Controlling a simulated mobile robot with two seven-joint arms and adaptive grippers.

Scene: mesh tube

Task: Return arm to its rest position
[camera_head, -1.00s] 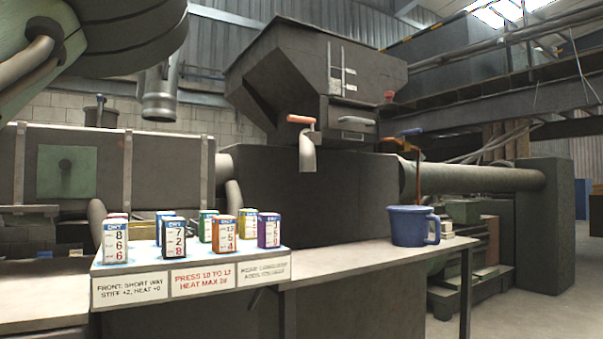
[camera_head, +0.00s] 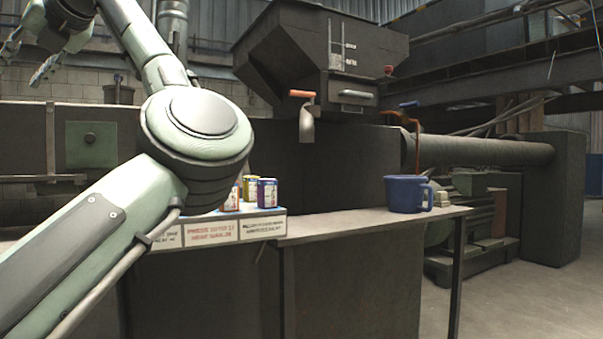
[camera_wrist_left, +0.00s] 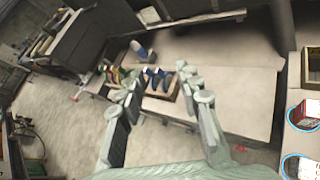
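My left arm crosses the left of the head view, its large green joint in front of part of the sign tray. My left gripper (camera_head: 27,60) is at the upper left of that view, raised and well away from the bench. Its fingers are spread apart. In the left wrist view the two fingers (camera_wrist_left: 158,82) are also wide apart, with nothing held between them. My right gripper is in neither current view.
The sign tray (camera_head: 262,227) with small numbered cans, including a purple one (camera_head: 267,193), stands on the bench (camera_head: 345,228), partly hidden by my arm. A blue mug (camera_head: 405,194) stands to the right. A dark machine with a hopper (camera_head: 300,70) stands behind.

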